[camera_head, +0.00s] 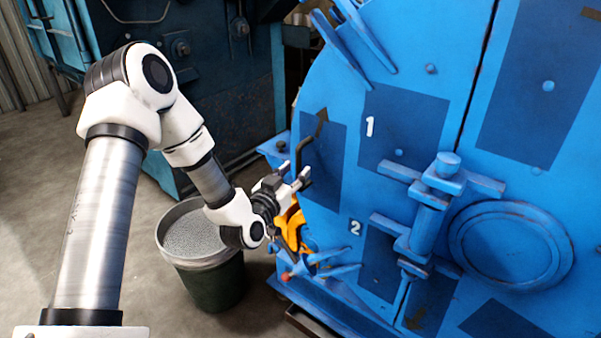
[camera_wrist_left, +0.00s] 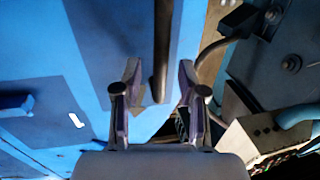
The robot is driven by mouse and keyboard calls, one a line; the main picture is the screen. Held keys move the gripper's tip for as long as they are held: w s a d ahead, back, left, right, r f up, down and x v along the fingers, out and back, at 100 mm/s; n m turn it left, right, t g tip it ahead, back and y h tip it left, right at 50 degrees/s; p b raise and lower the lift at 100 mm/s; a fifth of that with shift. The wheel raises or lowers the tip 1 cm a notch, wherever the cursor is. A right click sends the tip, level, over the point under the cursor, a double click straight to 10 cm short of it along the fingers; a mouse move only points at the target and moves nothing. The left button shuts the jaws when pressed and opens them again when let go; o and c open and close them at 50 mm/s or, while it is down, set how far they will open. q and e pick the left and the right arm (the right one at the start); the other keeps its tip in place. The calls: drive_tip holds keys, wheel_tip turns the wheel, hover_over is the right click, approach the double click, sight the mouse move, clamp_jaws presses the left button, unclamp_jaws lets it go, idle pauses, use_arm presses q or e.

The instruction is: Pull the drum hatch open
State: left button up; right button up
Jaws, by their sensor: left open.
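The blue drum hatch (camera_head: 330,90) fills the right of the head view, with dark blue patches and white numbers 1 and 2. A dark bent handle (camera_head: 305,150) sits at its left edge. My left gripper (camera_head: 296,176) is open by the lower end of this handle. In the left wrist view the hatch (camera_wrist_left: 90,50) shows on the left, and the dark handle bar (camera_wrist_left: 162,55) runs down into the gap between the open fingers (camera_wrist_left: 158,95). I cannot tell whether the fingers touch it. My right gripper is out of view.
A blue latch post (camera_head: 428,215) and a round blue cover (camera_head: 510,245) stand out from the machine's front. An orange part (camera_head: 291,228) is just below my left gripper. A dark green bucket (camera_head: 212,280) stands on the floor below my arm. Concrete floor is open at left.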

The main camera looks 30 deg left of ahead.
use_arm(q)
drive_tip(key=shift+w+a+r, duration=0.1)
drive_tip(key=shift+w+a, duration=0.05)
drive_tip(key=shift+w, duration=0.5)
drive_tip(key=shift+w+a, duration=0.1)
drive_tip(key=shift+w, duration=0.6)
clamp_jaws()
